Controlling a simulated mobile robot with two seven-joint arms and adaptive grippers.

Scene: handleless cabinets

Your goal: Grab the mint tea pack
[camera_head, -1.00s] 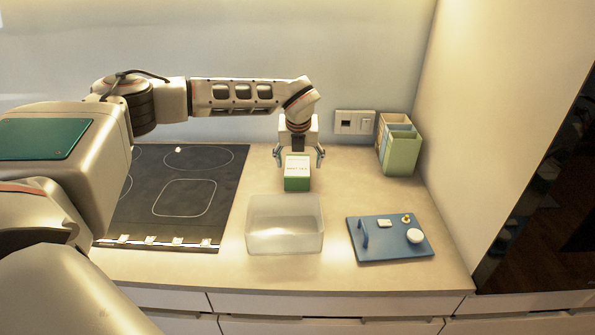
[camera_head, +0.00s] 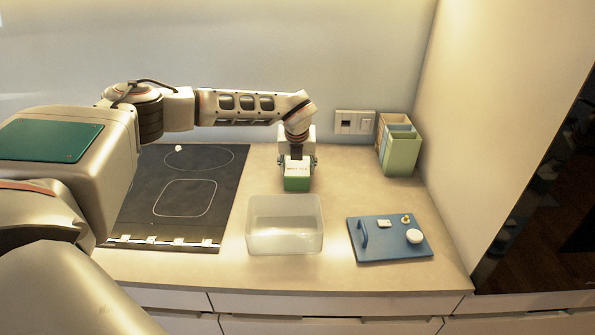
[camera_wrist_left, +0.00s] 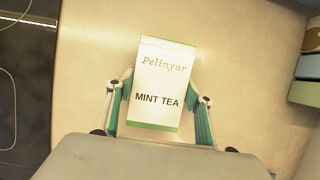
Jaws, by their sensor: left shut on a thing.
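The mint tea pack (camera_head: 297,183) is a small box with a white, lettered top and green sides. It stands on the counter behind the clear bin. In the left wrist view the pack (camera_wrist_left: 158,82) reads "Pelinyar MINT TEA". My left gripper (camera_head: 297,164) comes down on it from above and behind. Its two fingers (camera_wrist_left: 158,108) are on either side of the pack, shut on it. My right gripper is in neither view.
A translucent bin (camera_head: 285,240) stands just in front of the pack. A blue board (camera_head: 380,252) with small items lies at the right. A green organizer (camera_head: 402,154) stands at the back right. A black cooktop (camera_head: 180,195) is at the left.

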